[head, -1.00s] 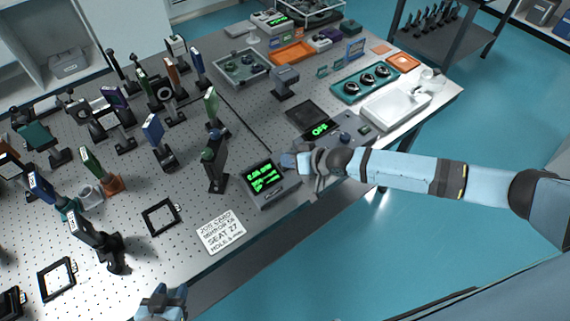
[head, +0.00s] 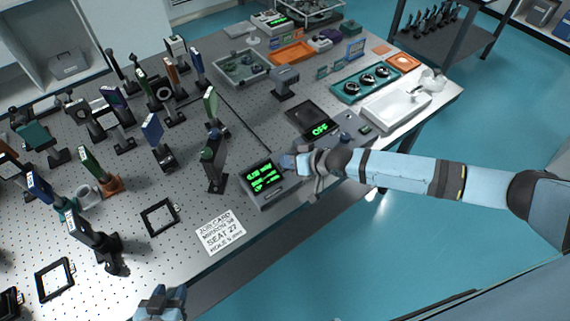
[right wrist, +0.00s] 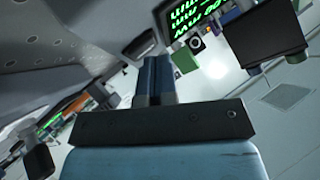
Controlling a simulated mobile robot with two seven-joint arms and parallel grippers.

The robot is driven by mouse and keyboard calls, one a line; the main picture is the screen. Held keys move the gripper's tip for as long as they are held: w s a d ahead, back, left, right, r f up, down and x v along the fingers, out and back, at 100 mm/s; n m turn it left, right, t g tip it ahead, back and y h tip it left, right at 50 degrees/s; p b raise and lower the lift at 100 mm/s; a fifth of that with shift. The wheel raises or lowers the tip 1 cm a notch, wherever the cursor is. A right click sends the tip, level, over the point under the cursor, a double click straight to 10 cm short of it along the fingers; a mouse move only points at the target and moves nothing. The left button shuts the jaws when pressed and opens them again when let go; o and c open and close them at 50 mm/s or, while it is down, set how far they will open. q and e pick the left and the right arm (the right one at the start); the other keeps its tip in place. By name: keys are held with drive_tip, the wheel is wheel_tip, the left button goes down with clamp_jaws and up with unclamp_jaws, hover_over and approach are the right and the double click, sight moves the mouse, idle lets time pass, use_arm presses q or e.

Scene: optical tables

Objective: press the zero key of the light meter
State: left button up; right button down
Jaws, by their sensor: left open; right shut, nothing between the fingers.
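The light meter appears to be the grey box with a dark screen of green text lines (head: 264,177), near the table's front edge. My right gripper (head: 288,161) is shut and empty, at the box's right rear corner in the head view; I cannot tell whether it touches. The key's label is not readable. My left gripper (head: 160,302) is open at the bottom edge, partly cut off, away from the box.
A device showing OFF (head: 320,130) stands behind my right gripper. A dark post mount (head: 214,165) stands just left of the box. A printed job card (head: 221,232) and a black square frame (head: 159,217) lie flat in front. Many optics mounts crowd the left.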

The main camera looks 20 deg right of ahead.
use_arm(q)
drive_tip(key=shift+r+p, duration=0.3)
drive_tip(key=shift+p, duration=0.5)
use_arm(e)
drive_tip(key=shift+s+d+r, duration=0.1)
drive_tip(key=shift+d+r, duration=0.05)
drive_tip(key=shift+r, duration=0.6)
use_arm(q)
drive_tip(key=shift+r, duration=0.1)
use_arm(e)
drive_tip(key=shift+s, duration=0.1)
use_arm(q)
wheel_tip(320, 180, up, 5)
drive_tip(key=p, duration=0.5)
drive_tip(key=shift+r, duration=0.1)
use_arm(e)
drive_tip(key=r, duration=0.1)
drive_tip(key=s+r, duration=0.1)
drive_tip(key=r, duration=0.2)
drive_tip(key=shift+s+d+r, duration=0.25)
drive_tip(key=shift+r, duration=0.1)
drive_tip(key=shift+a, duration=0.1)
